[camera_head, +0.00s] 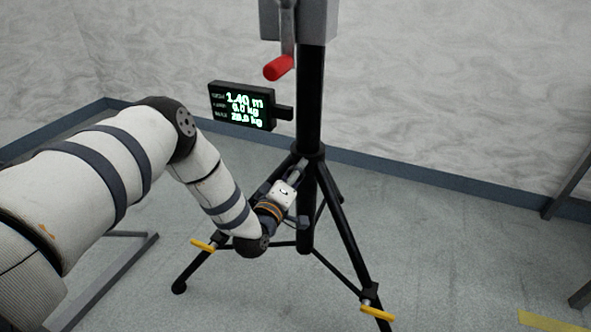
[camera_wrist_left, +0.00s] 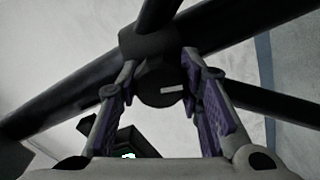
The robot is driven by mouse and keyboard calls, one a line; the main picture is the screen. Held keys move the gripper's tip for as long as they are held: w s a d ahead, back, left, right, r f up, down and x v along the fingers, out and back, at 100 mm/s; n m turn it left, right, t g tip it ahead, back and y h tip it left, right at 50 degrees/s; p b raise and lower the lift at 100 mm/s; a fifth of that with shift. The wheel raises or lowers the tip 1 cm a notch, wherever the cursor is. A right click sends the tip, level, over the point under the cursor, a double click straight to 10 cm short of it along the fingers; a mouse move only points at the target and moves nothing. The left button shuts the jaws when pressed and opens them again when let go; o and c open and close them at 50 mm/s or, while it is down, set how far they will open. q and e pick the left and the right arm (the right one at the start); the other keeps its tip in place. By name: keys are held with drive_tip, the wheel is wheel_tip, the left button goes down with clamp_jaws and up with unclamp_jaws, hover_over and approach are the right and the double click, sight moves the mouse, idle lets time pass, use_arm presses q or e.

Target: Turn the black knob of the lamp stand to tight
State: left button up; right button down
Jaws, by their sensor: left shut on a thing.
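The lamp stand (camera_head: 310,110) is a black pole on splayed tripod legs, standing on the grey floor. My left gripper (camera_head: 296,172) reaches up to the collar where the legs meet the pole. In the left wrist view, the round black knob (camera_wrist_left: 160,88) with a short white mark sits between the purple-padded fingers of my left gripper (camera_wrist_left: 160,80), which is shut on it. In the head view the knob is hidden behind the gripper. My right gripper is in neither view.
A display (camera_head: 241,106) reading 1.40 m juts left from the pole. A red-handled crank (camera_head: 279,67) hangs above it. Yellow levers (camera_head: 377,312) sit at the leg ends. A pale wall stands behind. Open floor (camera_head: 455,260) lies to the right.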

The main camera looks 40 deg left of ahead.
use_arm(q)
drive_tip(key=m+p, duration=0.1)
drive_tip(key=m, duration=0.3)
drive_tip(key=shift+r+m, duration=0.1)
drive_tip(key=shift+m, duration=0.3)
drive_tip(key=m+p, duration=0.1)
drive_tip(key=m, duration=0.2)
drive_tip(key=shift+m, duration=0.3)
drive_tip(key=m+p, duration=0.1)
drive_tip(key=m, duration=0.2)
drive_tip(key=shift+d+m, duration=0.1)
drive_tip(key=shift+m, duration=0.2)
drive_tip(key=m, duration=0.3)
drive_tip(key=shift+m+p, duration=0.3)
drive_tip(key=m, duration=0.3)
drive_tip(key=shift+m, duration=0.4)
drive_tip(key=m, duration=0.3)
drive_tip(key=shift+m, duration=0.3)
drive_tip(key=m, duration=0.6)
drive_tip(key=shift+b, duration=0.4)
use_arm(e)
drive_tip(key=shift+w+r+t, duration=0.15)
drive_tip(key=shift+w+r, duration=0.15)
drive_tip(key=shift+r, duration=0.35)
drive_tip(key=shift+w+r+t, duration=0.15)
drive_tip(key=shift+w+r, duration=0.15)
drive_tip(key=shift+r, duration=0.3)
